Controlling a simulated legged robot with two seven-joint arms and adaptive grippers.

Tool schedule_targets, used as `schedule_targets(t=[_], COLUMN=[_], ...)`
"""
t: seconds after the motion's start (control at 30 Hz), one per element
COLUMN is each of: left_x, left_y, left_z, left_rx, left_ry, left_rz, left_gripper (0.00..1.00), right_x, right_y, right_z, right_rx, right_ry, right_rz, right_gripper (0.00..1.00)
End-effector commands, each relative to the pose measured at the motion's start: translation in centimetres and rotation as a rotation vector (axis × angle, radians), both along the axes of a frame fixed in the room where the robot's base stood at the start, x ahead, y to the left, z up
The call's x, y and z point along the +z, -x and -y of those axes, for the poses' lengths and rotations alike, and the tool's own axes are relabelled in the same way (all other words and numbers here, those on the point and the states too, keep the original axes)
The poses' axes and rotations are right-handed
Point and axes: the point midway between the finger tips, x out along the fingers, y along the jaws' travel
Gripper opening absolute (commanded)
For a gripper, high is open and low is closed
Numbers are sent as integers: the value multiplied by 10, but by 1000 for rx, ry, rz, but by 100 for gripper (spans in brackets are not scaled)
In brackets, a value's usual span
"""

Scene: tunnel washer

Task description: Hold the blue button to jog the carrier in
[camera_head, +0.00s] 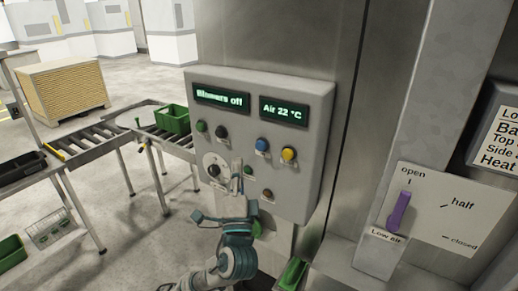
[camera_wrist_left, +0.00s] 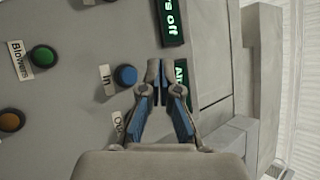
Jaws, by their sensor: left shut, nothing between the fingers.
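The blue button (camera_head: 262,144) sits on the grey control panel (camera_head: 308,188), below the two displays and left of a yellow button (camera_head: 289,153). In the left wrist view the blue button (camera_wrist_left: 126,76) has a label reading "In" and is uncovered. My left gripper (camera_head: 238,172) is in front of the panel's lower half, below and left of the blue button. In the left wrist view its closed fingertips (camera_wrist_left: 157,70) appear just beside the blue button, with nothing between them. The yellow button is hidden there. My right gripper is not in view.
The displays read "Blowers off" (camera_head: 221,98) and "Air 22 °C" (camera_head: 284,111). A green button (camera_head: 201,126), a black knob (camera_head: 221,131) and an orange button (camera_head: 267,194) share the panel. A purple lever (camera_head: 398,212) is at right; a roller conveyor (camera_head: 95,135) is at left.

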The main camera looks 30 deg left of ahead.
Motion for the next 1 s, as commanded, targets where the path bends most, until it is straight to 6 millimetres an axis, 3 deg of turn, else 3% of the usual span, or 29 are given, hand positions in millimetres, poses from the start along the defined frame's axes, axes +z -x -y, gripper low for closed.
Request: schedule_targets(t=[0.4, 1.0], left_x=[0, 0], left_y=[-52, -61], left_z=[4, 5], left_rx=[1, 0], left_ry=[1, 0], left_rz=[-1, 0], left_gripper=[0, 0], right_x=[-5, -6], right_y=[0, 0], right_z=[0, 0], right_rx=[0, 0], right_ry=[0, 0], right_rz=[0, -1], right_gripper=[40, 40])
